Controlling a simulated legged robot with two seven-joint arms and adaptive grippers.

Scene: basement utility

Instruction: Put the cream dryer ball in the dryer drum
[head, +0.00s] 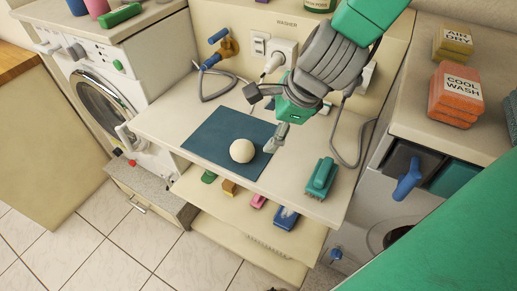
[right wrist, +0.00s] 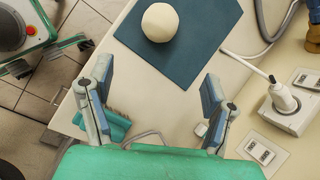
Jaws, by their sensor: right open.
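The cream dryer ball (head: 242,151) rests on a dark blue mat (head: 205,139) on the pale worktop. In the right wrist view the ball (right wrist: 160,22) lies beyond the fingertips, near the top edge. My right gripper (head: 264,115) is open and empty above the worktop, just behind and right of the ball, not touching it. Its two spread fingers also show in the right wrist view (right wrist: 156,84). A front-loading machine with a round dark door (head: 101,104) stands at left; I cannot tell which machine is the dryer. My left gripper is not in view.
A teal brush (head: 321,178) lies right of the mat. A grey hose (head: 345,140) and a wall socket plate stand behind. The right machine's top holds orange COOL WASH (head: 456,94) and yellow AIR DRY (head: 453,41) stacks. A lower shelf (head: 235,208) holds small coloured items.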

